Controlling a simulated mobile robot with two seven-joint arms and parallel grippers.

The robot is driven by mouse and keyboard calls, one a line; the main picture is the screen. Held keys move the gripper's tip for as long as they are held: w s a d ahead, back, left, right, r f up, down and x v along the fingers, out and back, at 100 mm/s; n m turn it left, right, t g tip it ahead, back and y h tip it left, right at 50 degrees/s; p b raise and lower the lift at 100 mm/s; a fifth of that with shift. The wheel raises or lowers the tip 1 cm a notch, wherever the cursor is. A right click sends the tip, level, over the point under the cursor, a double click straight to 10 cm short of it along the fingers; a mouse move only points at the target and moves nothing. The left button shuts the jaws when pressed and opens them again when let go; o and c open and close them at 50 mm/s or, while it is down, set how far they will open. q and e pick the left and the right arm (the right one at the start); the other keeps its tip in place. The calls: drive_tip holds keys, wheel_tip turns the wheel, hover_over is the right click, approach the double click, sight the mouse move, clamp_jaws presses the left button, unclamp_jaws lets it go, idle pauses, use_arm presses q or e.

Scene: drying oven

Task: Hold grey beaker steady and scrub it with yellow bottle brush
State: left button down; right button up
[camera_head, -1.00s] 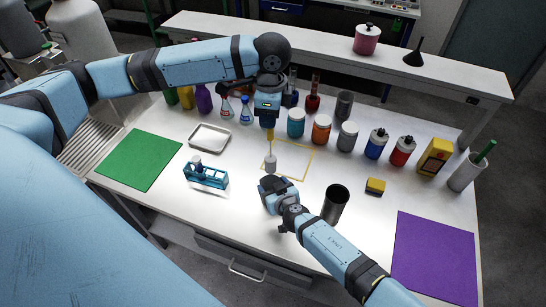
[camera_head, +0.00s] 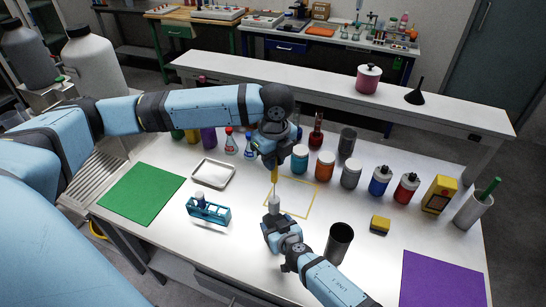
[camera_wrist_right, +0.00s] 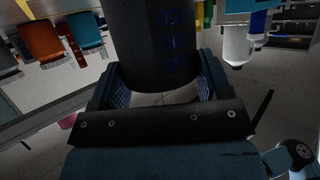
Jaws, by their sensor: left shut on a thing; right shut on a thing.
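The grey beaker (camera_head: 274,205) is a small cylinder, held upright above the table by my right gripper (camera_head: 275,217). In the right wrist view the beaker (camera_wrist_right: 163,40) is dark grey with blue graduation marks, clasped between both fingers (camera_wrist_right: 160,95). My left gripper (camera_head: 272,163) is directly above the beaker, shut on the yellow bottle brush (camera_head: 275,175). The brush points down, and its thin shaft meets the top of the beaker. Its head is hidden, and I cannot tell how deep it sits.
A yellow outline (camera_head: 308,205) is on the table just behind the beaker. A blue rack (camera_head: 210,213) and metal tray (camera_head: 232,175) stand left. A dark cup (camera_head: 339,243) and yellow sponge (camera_head: 380,224) stand right. Several jars, including a teal one (camera_head: 299,160), line the back.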

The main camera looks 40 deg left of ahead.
sight(276, 198)
use_arm(q)
drive_tip(key=shift+f, duration=6.4)
drive_tip(key=shift+f, duration=0.8)
drive_tip(key=shift+s+a+r, duration=0.1)
drive_tip(key=shift+s+a, duration=0.05)
drive_tip(key=shift+a, duration=0.4)
drive_tip(key=shift+w+d, duration=0.25)
drive_tip(key=shift+d, duration=0.85)
drive_tip(key=shift+a, duration=0.15)
drive_tip(key=shift+s+a, duration=0.25)
drive_tip(key=shift+a, duration=0.7)
drive_tip(key=shift+f, duration=0.2)
